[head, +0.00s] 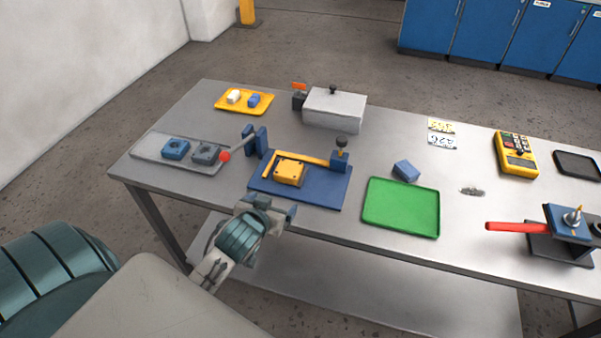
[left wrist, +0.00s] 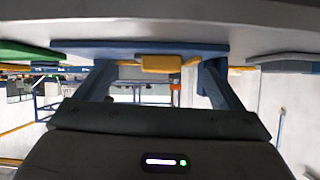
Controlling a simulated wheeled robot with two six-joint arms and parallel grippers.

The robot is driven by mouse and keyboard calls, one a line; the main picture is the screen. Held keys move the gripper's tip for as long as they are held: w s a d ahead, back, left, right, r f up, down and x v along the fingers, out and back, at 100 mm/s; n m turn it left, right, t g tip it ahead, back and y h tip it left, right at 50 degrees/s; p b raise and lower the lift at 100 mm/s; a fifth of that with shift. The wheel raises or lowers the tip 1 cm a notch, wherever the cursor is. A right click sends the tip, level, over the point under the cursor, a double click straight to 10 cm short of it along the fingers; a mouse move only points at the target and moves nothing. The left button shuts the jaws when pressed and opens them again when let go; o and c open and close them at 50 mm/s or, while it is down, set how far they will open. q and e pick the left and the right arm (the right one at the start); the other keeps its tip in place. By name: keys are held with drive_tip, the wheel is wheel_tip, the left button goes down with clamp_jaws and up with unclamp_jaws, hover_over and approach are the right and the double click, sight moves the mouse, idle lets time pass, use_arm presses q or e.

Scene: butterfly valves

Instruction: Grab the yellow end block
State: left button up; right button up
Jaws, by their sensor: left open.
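The yellow end block (head: 290,171) sits on a blue fixture plate (head: 322,195), beside a yellow L-shaped rail, near the table's front edge. My left gripper (head: 271,206) is open and empty, in front of the plate's front edge and short of the block. In the left wrist view the block (left wrist: 162,63) shows beyond and between the two spread fingers (left wrist: 158,82), not touched by them. That view looks upside down, with the table along the top. My right gripper is not in view.
A grey tray (head: 146,147) with blue and grey blocks and a red-knobbed lever are left. A black-knobbed post (head: 341,156) stands at the plate's back right. A green tray (head: 400,222), loose blue block (head: 406,170) and red-handled valve (head: 566,222) lie right. A grey box (head: 335,110) is behind.

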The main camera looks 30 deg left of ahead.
use_arm(q)
drive_tip(key=t, duration=0.2)
approach(288, 169)
drive_tip(key=x, duration=0.2)
drive_tip(key=p+x, duration=0.1)
drive_tip(key=x, duration=0.1)
drive_tip(key=shift+w+d+r, duration=0.1)
drive_tip(key=shift+d+r, duration=0.05)
drive_tip(key=shift+d, duration=0.2)
drive_tip(key=shift+w+a+p, duration=0.25)
drive_tip(key=shift+w+p, duration=0.1)
drive_tip(key=shift+w, duration=0.15)
drive_tip(key=p+x, duration=0.1)
drive_tip(key=x, duration=0.3)
drive_tip(key=shift+s+a+f, duration=0.1)
drive_tip(key=shift+a+f, duration=0.05)
drive_tip(key=shift+f, duration=0.05)
drive_tip(key=shift+w+f, duration=0.2)
drive_tip(key=shift+r, duration=0.1)
drive_tip(key=c, duration=1.3)
drive_tip(key=shift+r, duration=0.1)
